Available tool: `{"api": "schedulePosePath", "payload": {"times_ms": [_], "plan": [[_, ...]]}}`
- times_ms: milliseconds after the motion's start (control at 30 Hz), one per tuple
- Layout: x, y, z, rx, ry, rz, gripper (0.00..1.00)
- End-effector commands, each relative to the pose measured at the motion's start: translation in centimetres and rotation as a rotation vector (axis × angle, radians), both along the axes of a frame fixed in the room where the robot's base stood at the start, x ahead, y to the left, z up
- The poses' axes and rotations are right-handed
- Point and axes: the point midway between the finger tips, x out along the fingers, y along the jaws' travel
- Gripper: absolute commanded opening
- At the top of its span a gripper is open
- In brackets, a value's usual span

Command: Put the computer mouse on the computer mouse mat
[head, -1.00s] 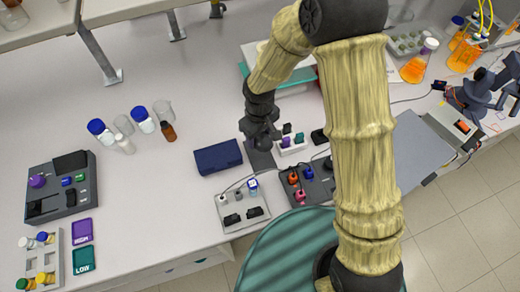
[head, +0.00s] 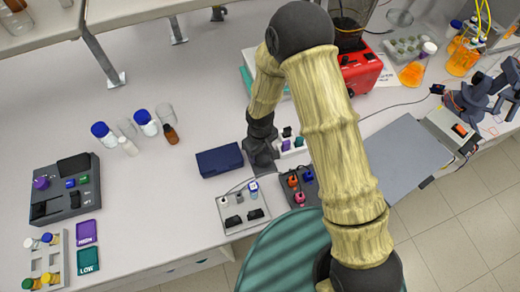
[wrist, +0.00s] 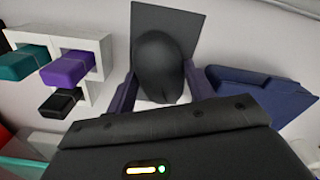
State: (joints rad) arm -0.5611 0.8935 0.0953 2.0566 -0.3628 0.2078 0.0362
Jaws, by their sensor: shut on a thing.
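The computer mouse (wrist: 160,68) is a dark, rounded shape in the wrist view, between the two fingers of my gripper (wrist: 160,92). My gripper is shut on its sides. The mouse mat (wrist: 184,15) is a flat dark grey square behind and around the mouse's upper part in this view. The mouse overlaps the mat; I cannot tell whether it touches it. In the head view my gripper (head: 262,158) is low over the table, between the blue case and the small white rack, and hides the mouse and most of the mat.
The blue case (head: 220,160) is close on the left and the white rack (head: 292,148) close on the right. A red device (head: 360,72) stands behind my arm. Bare table lies left of the case.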

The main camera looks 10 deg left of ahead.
Motion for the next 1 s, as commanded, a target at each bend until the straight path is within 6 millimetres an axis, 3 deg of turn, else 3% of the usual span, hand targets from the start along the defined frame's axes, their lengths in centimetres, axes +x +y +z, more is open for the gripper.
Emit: {"api": "schedulePosePath", "payload": {"times_ms": [367, 400, 500, 1000], "plan": [[0.0, 0.0, -0.5, 0.000, -0.001, 0.001, 0.26], [0.0, 0.0, -0.4, 0.000, -0.001, 0.001, 0.59], [0.0, 0.0, -0.3, 0.000, -0.001, 0.001, 0.75], [0.1, 0.0, 0.9, 0.002, -0.003, 0.000, 0.75]]}}
